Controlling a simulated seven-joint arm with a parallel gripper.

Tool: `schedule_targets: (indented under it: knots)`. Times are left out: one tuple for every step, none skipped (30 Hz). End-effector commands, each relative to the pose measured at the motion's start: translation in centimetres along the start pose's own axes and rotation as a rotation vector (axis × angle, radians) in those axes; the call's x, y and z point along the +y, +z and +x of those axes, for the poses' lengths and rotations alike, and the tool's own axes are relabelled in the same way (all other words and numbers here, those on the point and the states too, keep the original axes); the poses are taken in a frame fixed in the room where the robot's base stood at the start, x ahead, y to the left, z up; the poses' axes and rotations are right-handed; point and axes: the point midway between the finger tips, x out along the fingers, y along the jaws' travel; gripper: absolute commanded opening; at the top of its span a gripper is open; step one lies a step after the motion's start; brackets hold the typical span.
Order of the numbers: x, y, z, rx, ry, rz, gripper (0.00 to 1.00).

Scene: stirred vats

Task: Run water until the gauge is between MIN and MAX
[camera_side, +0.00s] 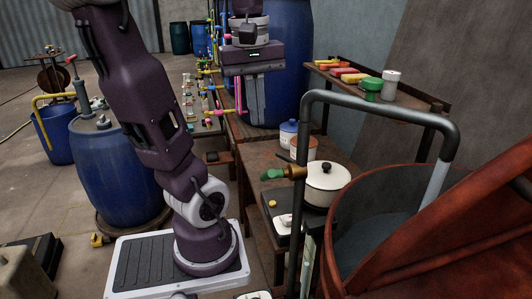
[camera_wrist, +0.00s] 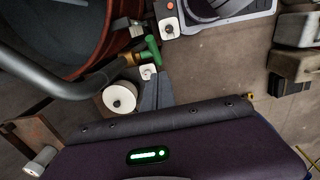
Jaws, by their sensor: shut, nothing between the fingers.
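A grey water pipe (camera_side: 380,103) rises at the right and arches over a rust-red vat (camera_side: 455,165), its pale spout end pointing down into it. A brass valve (camera_side: 297,172) with a green handle (camera_side: 272,174) sits on the upright pipe. In the wrist view the green handle (camera_wrist: 153,50), pipe (camera_wrist: 50,82) and vat rim (camera_wrist: 112,30) show at upper left. A narrow pale strip (camera_side: 308,258) beside the vat may be the gauge; I cannot read marks or level. No running water is visible. My gripper (camera_wrist: 157,82) is shut and empty, above and apart from the handle.
A white lidded pot (camera_side: 328,184) stands on the bench close to the valve. A shelf (camera_side: 405,102) with jars and coloured blocks juts out behind the pipe. Blue barrels (camera_side: 115,170) stand at the left. Open floor (camera_side: 35,190) lies at far left.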

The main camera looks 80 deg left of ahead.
Motion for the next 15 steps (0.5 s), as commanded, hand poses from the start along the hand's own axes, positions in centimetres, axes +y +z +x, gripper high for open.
schedule_targets:
  knots:
    - [-0.1, 0.1, 1.1, -0.004, -0.003, 0.000, 0.00]
    - [-0.1, 0.1, 1.7, -0.004, -0.003, 0.000, 0.00]
    - [-0.1, 0.1, 2.6, -0.004, -0.003, 0.000, 0.00]
    - [-0.1, 0.1, 3.3, -0.004, -0.003, 0.000, 0.00]
    - [-0.1, 0.1, 4.0, -0.005, -0.003, 0.000, 0.00]
    - [-0.1, 0.1, 4.8, -0.005, -0.003, 0.000, 0.00]
    - [-0.1, 0.1, 5.4, -0.005, -0.003, 0.000, 0.00]
    - [0.0, 0.4, 5.8, -0.005, -0.002, 0.002, 0.00]
    - [0.2, 0.9, 6.3, -0.004, -0.002, 0.003, 0.00]
    - [0.2, 1.2, 6.7, -0.004, -0.001, 0.003, 0.00]
    - [0.3, 1.5, 7.0, -0.004, -0.001, 0.002, 0.00]
    - [0.4, 1.8, 7.4, -0.003, -0.001, 0.002, 0.00]
    - [0.5, 2.0, 7.6, -0.003, -0.001, 0.002, 0.00]
    - [0.5, 2.1, 7.8, -0.003, -0.001, 0.001, 0.00]
    - [0.5, 2.3, 8.0, -0.003, 0.000, 0.000, 0.00]
